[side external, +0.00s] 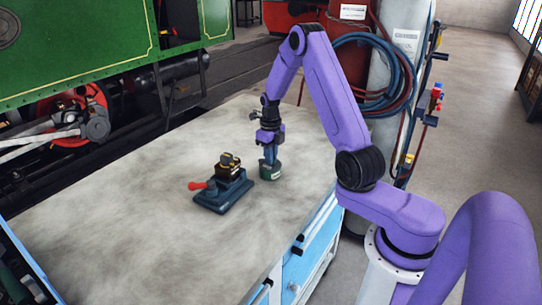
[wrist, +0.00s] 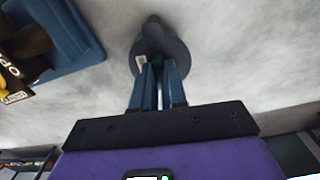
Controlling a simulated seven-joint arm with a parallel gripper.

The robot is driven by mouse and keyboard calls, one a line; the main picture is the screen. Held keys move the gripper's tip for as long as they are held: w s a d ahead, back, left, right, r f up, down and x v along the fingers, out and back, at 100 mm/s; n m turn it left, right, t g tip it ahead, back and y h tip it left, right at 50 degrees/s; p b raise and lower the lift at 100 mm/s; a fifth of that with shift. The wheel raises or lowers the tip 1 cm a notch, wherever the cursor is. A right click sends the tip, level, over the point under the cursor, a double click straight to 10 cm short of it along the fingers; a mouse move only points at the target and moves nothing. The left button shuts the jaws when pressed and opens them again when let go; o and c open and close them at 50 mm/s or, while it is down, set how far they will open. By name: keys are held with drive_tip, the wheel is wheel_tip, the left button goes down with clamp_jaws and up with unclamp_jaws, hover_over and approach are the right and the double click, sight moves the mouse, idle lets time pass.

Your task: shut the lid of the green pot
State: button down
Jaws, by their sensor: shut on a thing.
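The green pot (side external: 270,172) stands upright on the worktop, to the right of a blue vise. In the wrist view the pot (wrist: 175,50) is a dark round shape with a small pale label and a dark protrusion at its far side. My gripper (side external: 269,155) points straight down at the top of the pot. Its two blue fingers (wrist: 160,68) are close together and shut on a narrow part of the pot. The fingers hide that part, and I cannot tell whether it is the lid or how far the lid is open.
The blue vise (side external: 226,193) with a red handle (side external: 198,185) stands close to the left of the pot. It holds a dark lettered block (side external: 229,167). The mottled grey worktop (side external: 110,210) is otherwise bare. A green locomotive (side external: 90,45) stands behind it.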

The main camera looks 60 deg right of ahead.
idle(0.3)
drive_tip(key=c, duration=1.2)
unclamp_jaws()
drive_tip(key=shift+o, duration=0.2)
drive_tip(key=shift+r, duration=0.1)
wheel_tip(320, 180, up, 17)
drive_tip(key=shift+r, duration=0.15)
